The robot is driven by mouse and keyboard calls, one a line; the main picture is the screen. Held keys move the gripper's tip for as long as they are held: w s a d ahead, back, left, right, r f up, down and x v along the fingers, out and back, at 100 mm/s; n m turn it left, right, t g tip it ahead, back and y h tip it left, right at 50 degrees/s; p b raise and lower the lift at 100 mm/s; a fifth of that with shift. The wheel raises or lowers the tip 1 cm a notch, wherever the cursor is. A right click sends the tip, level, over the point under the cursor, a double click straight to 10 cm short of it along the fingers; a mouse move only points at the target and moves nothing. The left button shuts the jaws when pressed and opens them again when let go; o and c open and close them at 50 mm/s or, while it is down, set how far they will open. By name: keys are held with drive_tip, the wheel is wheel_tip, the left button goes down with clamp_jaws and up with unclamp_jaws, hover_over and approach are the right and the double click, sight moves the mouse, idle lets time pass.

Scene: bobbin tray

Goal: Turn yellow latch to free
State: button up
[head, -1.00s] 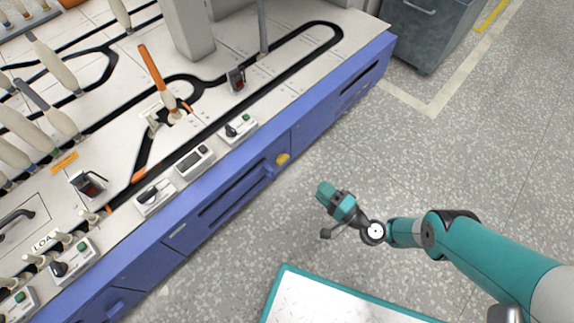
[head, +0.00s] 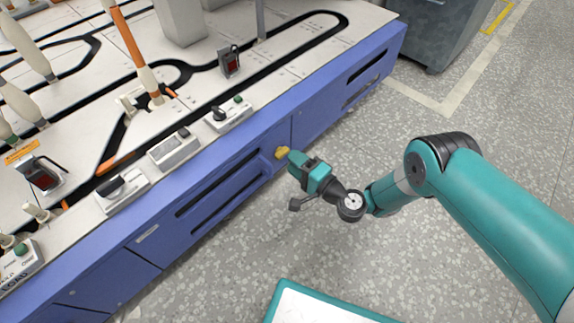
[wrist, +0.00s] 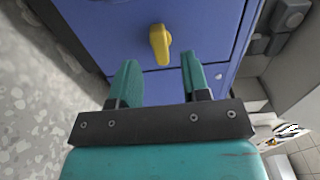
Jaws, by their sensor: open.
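The yellow latch (head: 282,153) sits on the blue front panel of the machine, below the worktop edge. In the wrist view the yellow latch (wrist: 160,44) points along the picture's vertical, with its wider round end at the top. My gripper (head: 296,158) is close in front of the latch in the head view. In the wrist view my gripper (wrist: 158,72) has its two teal fingers apart, with nothing between them. The latch lies just beyond the fingertips, roughly centred between them, and appears clear of both.
The blue cabinet (head: 222,190) has long dark slots and seams. A control box (head: 228,114) sits on the worktop above the latch. A teal-edged white surface (head: 315,306) is at the bottom. A grey bin (head: 440,35) stands at the upper right. Open floor (head: 400,250) lies below my arm.

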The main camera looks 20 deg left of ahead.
sight(281, 148)
drive_tip(key=shift+b+x, duration=0.9)
drive_tip(key=shift+x, duration=0.7)
drive_tip(key=shift+c, duration=0.4)
clamp_jaws()
